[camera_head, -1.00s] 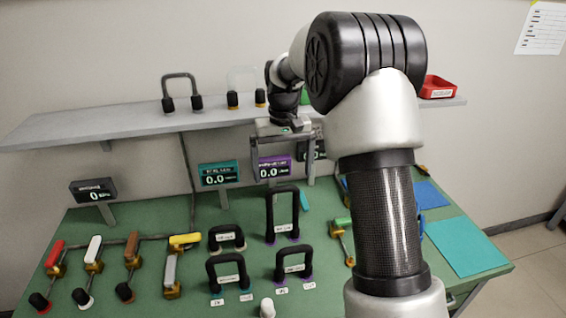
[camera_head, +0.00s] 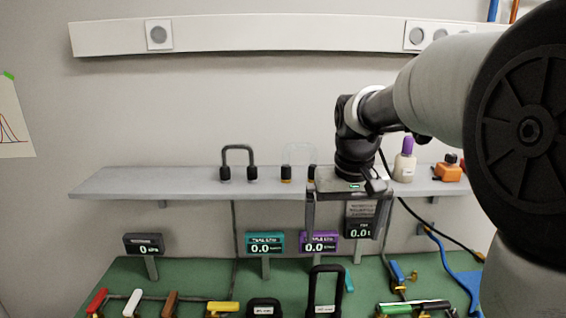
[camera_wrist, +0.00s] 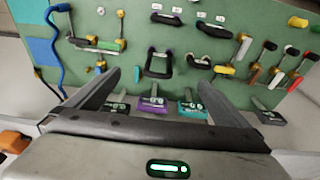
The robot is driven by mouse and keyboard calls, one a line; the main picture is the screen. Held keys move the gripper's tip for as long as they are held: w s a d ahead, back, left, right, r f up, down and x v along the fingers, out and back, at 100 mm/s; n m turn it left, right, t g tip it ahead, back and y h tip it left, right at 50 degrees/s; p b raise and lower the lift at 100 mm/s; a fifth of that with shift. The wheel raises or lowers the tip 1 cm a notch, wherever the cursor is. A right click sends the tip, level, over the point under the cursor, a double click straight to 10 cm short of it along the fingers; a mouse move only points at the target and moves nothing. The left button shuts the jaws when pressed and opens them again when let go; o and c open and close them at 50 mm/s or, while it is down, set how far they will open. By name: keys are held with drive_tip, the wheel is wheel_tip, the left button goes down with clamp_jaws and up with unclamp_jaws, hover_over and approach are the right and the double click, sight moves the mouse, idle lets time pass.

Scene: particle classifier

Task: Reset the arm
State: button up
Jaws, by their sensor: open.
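My arm reaches in from the right in the head view. My gripper (camera_head: 345,232) hangs pointing down in front of the shelf, its two fingers spread wide with nothing between them. In the wrist view my gripper (camera_wrist: 162,92) is also open and empty. Beyond its fingers are the small displays, a purple one (camera_wrist: 153,104) and a teal one (camera_wrist: 192,107), and the green bench (camera_wrist: 190,50). The fingers appear apart from these things, though the exact gap is hard to tell.
The grey shelf (camera_head: 190,185) holds a dark handle (camera_head: 238,160), a bottle (camera_head: 404,163) and an orange object (camera_head: 447,172) close to my arm. Displays (camera_head: 264,243) stand on posts below. Coloured valve levers (camera_head: 133,302) and black handles (camera_head: 325,290) line the bench.

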drive_tip(key=s+r+t+p, duration=0.1)
drive_tip(key=s, duration=0.9)
drive_tip(key=s+r+t+p, duration=0.1)
drive_tip(key=s+r+t, duration=0.1)
drive_tip(key=s, duration=0.8)
drive_tip(key=shift+s+t, duration=0.25)
drive_tip(key=shift+t, duration=0.05)
drive_tip(key=shift+d, duration=0.1)
